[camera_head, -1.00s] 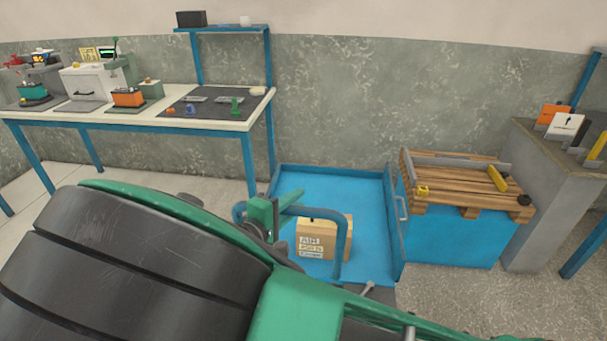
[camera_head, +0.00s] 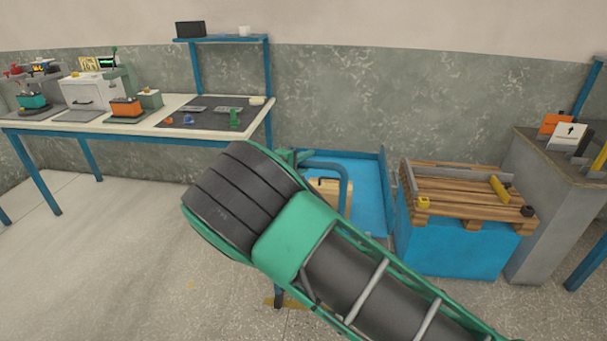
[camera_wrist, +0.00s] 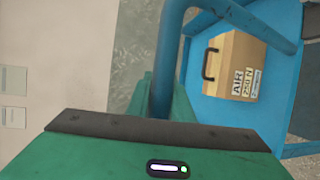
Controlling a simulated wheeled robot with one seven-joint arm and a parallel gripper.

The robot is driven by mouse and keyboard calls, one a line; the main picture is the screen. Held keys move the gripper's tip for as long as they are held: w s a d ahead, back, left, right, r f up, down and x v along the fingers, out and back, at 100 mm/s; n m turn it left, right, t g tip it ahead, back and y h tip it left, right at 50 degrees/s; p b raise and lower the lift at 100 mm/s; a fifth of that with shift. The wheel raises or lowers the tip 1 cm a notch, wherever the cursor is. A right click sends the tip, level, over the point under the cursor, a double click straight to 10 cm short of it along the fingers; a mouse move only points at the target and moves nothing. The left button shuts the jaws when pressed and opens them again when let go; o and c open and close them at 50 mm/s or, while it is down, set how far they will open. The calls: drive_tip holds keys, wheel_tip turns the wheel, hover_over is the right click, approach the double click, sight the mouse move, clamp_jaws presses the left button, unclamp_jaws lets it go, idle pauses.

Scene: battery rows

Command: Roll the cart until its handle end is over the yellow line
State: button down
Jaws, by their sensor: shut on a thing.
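The blue cart (camera_head: 372,190) stands near the wall, its bent-tube handle (camera_head: 346,182) at the near side. My green gripper (camera_head: 287,157) is shut on the handle, its fingers partly hidden behind my wrist. The wrist view shows the handle tube (camera_wrist: 166,62) running into the jaws (camera_wrist: 155,98).
A blue cabinet (camera_head: 450,245) topped with a wooden pallet (camera_head: 465,195) stands close to the cart's right. A grey counter (camera_head: 540,215) is beyond it. A workbench (camera_head: 120,127) with tools stands at left. Open floor (camera_head: 110,250) lies at lower left.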

drive_tip(key=shift+w+d+f, duration=0.15)
drive_tip(key=shift+w, duration=2.1)
drive_tip(key=c, duration=1.6)
unclamp_jaws()
drive_tip(key=shift+o, duration=0.2)
drive_tip(key=shift+s, duration=0.1)
drive_tip(key=v, duration=1)
drive_tip(key=shift+s, duration=0.2)
